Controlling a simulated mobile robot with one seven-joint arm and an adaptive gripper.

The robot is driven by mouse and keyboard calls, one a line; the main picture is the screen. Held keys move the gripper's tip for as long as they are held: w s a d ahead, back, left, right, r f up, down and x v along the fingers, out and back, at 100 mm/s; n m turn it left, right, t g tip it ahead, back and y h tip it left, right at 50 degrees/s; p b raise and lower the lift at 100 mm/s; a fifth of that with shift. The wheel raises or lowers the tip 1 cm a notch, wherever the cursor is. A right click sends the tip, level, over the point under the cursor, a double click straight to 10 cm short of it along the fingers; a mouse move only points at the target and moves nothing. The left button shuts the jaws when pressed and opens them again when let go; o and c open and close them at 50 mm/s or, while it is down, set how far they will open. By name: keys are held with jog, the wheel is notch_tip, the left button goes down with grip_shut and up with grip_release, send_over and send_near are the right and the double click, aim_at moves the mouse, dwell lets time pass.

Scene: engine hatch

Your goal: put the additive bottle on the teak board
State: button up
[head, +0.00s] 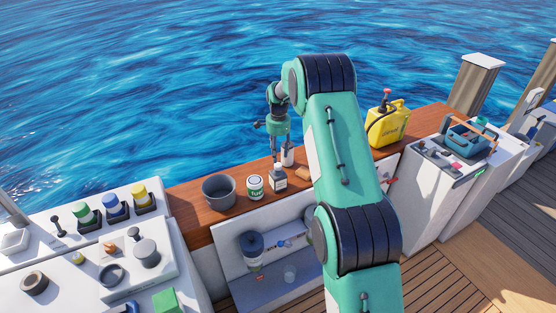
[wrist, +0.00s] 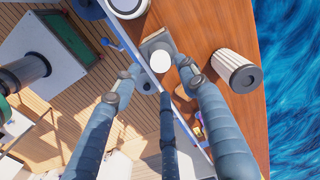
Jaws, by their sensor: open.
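In the wrist view the bottle (wrist: 158,42) shows from above as a grey square body with a white round cap. My gripper (head: 280,149) is open, pointing down above the bottle. In the wrist view my gripper (wrist: 160,70) has its fingers on either side of the cap, with nothing held. I cannot tell how far the tips are above it.
A grey bucket (head: 219,190) and a green-labelled tub (head: 255,187) stand left of the bottle. A white ribbed cylinder (wrist: 237,72) lies or stands close by. A yellow jug (head: 388,123) stands right, beyond my arm. An open white compartment (head: 229,247) lies below, with several items.

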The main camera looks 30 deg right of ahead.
jog(key=shift+r+p, duration=0.35)
jog(key=shift+r, duration=2.05)
jog(key=s+a+r+n+t, duration=0.1)
jog(key=s+a+r+n, duration=0.1)
jog(key=s+a+r, duration=0.45)
jog(key=s+a+r+n+t, duration=0.1)
jog(key=s+a+r+n, duration=0.2)
jog(key=s+r, duration=0.6)
jog(key=s+a+r+n+t, duration=0.15)
jog(key=s+a+r, duration=0.35)
jog(key=r, duration=0.6)
jog(key=s+a+r+n, duration=0.2)
jog(key=s+a, duration=0.1)
jog(key=s, duration=0.5)
jog(key=s+a+r+n, duration=0.2)
jog(key=s+a, duration=0.1)
jog(key=s, duration=0.4)
jog(key=s+a+f+n+t, duration=0.1)
jog(key=s+a+n, duration=0.1)
jog(key=s, duration=0.7)
jog(key=s+a+f+n+t, duration=0.1)
jog(key=s+a+f+n, duration=0.1)
jog(key=s, duration=0.7)
jog(key=shift+f+n, duration=0.2)
jog(key=shift+n, duration=0.25)
jog(key=shift+s+f, duration=0.1)
jog(key=shift+f, duration=0.05)
